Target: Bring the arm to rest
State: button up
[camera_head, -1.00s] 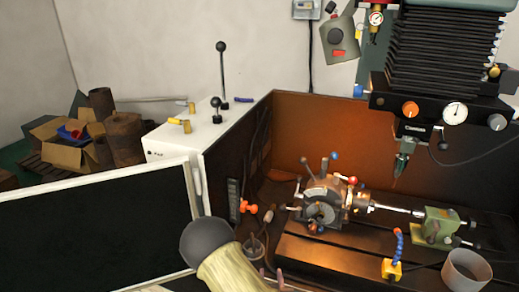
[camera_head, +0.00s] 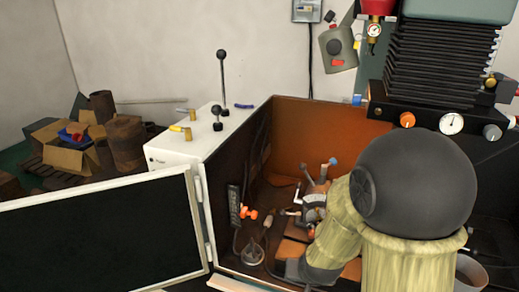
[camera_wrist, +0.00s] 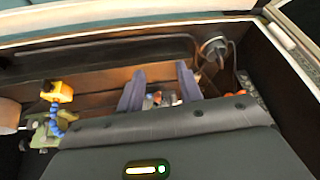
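My gripper (camera_wrist: 160,70) shows in the wrist view with its two grey-blue fingers apart and nothing held between them. Metal parts, likely of the indexing chuck, show beyond and between the fingers. In the head view my arm's pale sleeve and dark round joint stand over the machine bed and hide much of it. The indexing chuck (camera_head: 314,203) is partly visible left of my arm, with its levers upright. The gripper fingers are hidden in the head view.
An open enclosure has an orange back wall (camera_head: 310,140). The machine head (camera_head: 440,75) hangs above right, close behind my arm joint. A white control box (camera_head: 185,140) and a dark panel (camera_head: 100,235) stand left. A yellow block with blue hose (camera_wrist: 57,90) shows in the wrist view.

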jog(key=s+d+r+n+g, duration=0.1)
jog(key=s+d+r+g, duration=0.1)
jog(key=s+d+r, duration=0.2)
jog(key=s+r, duration=0.2)
jog(key=s, duration=0.1)
jog(key=shift+s+n+g+p, duration=0.2)
jog(key=shift+n+g+p, duration=0.1)
jog(key=shift+w+r, duration=0.1)
jog(key=shift+a, duration=0.1)
